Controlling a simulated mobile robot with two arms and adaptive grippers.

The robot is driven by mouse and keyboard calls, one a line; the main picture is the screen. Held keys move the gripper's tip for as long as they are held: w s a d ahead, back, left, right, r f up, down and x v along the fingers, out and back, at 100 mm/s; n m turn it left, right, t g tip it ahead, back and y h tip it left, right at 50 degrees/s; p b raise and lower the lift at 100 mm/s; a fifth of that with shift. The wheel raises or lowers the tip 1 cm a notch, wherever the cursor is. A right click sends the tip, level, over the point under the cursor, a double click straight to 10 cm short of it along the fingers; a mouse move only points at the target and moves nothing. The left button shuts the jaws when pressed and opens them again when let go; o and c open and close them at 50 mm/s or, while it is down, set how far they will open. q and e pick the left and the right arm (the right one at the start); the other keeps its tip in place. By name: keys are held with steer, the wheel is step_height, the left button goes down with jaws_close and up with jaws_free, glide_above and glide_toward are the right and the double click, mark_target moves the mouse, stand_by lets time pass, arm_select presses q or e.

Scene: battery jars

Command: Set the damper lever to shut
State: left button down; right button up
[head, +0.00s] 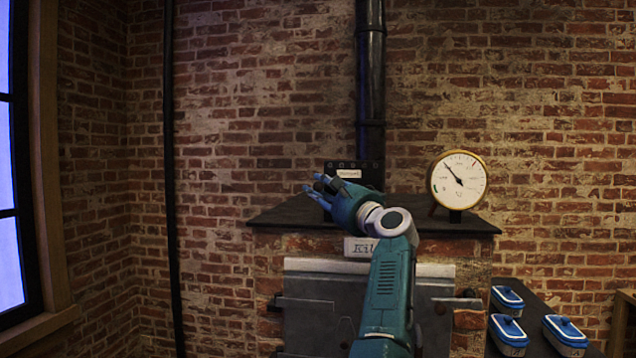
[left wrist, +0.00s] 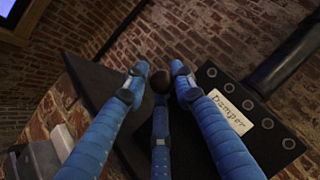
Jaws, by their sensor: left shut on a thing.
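The damper plate (head: 368,168) is a black panel with several round studs or holes and a pale label, standing on the kiln's dark top below the flue pipe. In the left wrist view its label (left wrist: 240,112) reads "Damper". The lever's round dark brown knob (left wrist: 160,81) shows between the blue fingertips of my left gripper (left wrist: 158,88). The gripper (head: 325,190) is shut on the knob, at the left end of the plate in the head view. The lever's shaft is hidden by the fingers, so its setting cannot be read. My right gripper is not in view.
A round brass-rimmed gauge (head: 459,180) stands on the right of the kiln top (head: 475,223). The black flue pipe (head: 371,90) rises behind the plate. Blue-lidded jars (head: 507,300) stand on a dark table at the lower right. A window is at the far left.

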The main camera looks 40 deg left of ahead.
arm_select(q)
steer(key=shift+f+n+g, duration=0.3)
steer(key=shift+n, duration=0.1)
steer(key=shift+f, duration=0.1)
steer(key=c, duration=1.5)
jaws_free()
steer(key=shift+s, duration=0.1)
steer(key=v, duration=1.2)
steer(key=shift+r, duration=0.25)
